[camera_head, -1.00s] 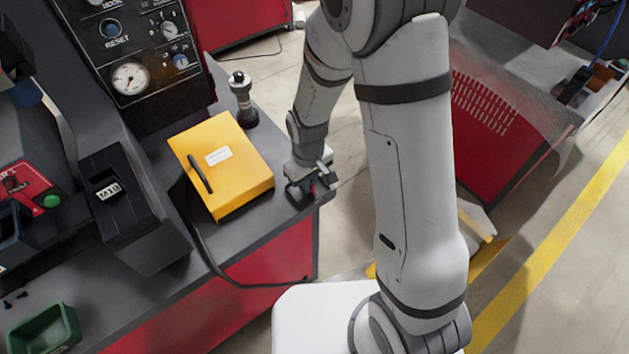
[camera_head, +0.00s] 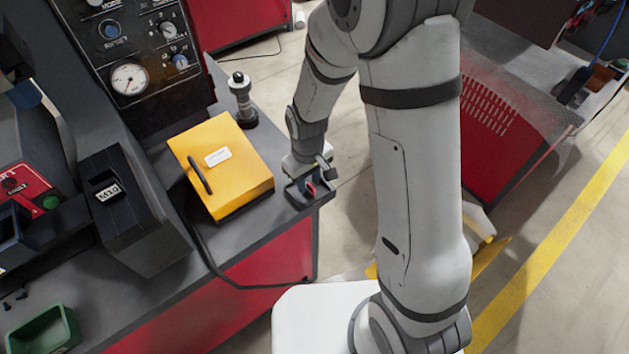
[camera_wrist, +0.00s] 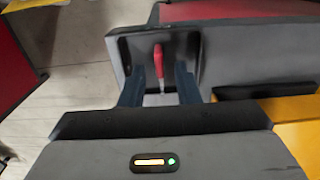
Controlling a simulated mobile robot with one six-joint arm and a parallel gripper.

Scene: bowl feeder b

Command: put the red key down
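The red key (camera_head: 310,188) is in a small dark tray (camera_head: 295,199) at the near right corner of the grey bench. In the wrist view the key (camera_wrist: 159,62) has a red head and a thin paler shaft pointing toward me. It appears to rest inside the tray (camera_wrist: 124,56). My gripper (camera_wrist: 160,78) is open, with its two dark blue fingers apart on either side of the key and a visible gap to each. In the head view my gripper (camera_head: 317,172) is just behind and above the tray, partly hidden by my wrist.
A yellow box (camera_head: 235,185) with a dark handle lies left of the tray. A dark post with a light collar (camera_head: 241,98) stands behind it. A black block (camera_head: 125,205) and green bin (camera_head: 45,330) are further left. Open floor lies beyond the bench's right edge.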

